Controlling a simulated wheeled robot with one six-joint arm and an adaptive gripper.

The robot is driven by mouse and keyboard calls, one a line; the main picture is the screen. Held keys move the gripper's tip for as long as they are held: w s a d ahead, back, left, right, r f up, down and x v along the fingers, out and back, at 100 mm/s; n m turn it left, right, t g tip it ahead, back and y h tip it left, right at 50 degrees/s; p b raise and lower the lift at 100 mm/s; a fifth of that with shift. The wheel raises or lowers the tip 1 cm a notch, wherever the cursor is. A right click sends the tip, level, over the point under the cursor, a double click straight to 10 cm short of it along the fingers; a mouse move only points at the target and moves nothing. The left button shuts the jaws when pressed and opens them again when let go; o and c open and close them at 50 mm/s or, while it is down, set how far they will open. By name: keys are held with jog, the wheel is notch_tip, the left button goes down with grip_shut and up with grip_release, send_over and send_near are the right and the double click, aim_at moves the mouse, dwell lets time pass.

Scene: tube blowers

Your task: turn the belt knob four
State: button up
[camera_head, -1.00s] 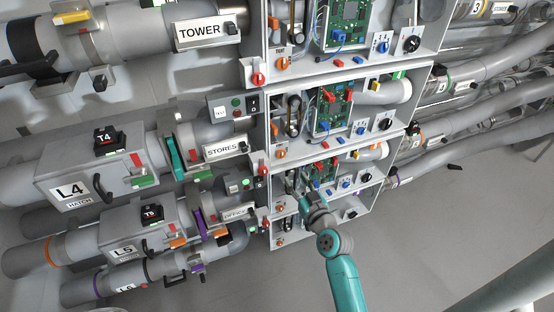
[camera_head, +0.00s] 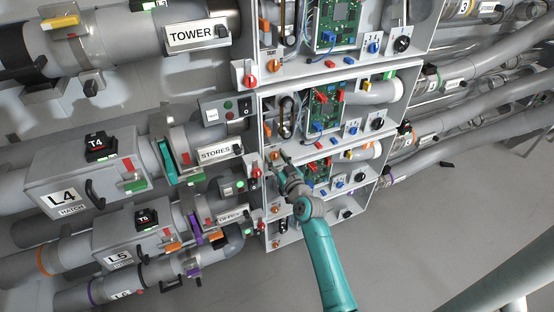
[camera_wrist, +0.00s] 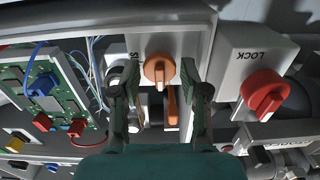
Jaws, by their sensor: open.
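An orange knob (camera_wrist: 158,70) sits on a light plate in the wrist view, between the two fingers of my gripper (camera_wrist: 160,88). A finger stands on each side of it, with a gap showing on both sides. Part of a label shows beside the knob, too cut off to read, so I cannot tell its number. In the head view my gripper (camera_head: 279,160) is at the left side of the third cabinet bay from the top. The orange knob (camera_head: 275,155) shows there small and partly covered. My gripper is open and holds nothing.
A red knob marked LOCK (camera_wrist: 265,92) is close to the right finger in the wrist view. A green circuit board (camera_wrist: 45,85) with wires and red and blue plugs is to the left. Large grey pipes (camera_head: 85,175) fill the left of the head view.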

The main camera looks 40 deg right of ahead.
jog(key=shift+w, duration=0.1)
grip_shut()
jog(key=shift+m, duration=0.3)
jog(key=m, duration=0.3)
jog(key=shift+m, duration=0.3)
jog(key=m, duration=0.4)
jog(key=shift+d, duration=0.1)
jog(key=m, duration=0.5)
jog(key=shift+f, duration=0.1)
jog(key=m, duration=0.4)
jog(key=shift+m, duration=0.3)
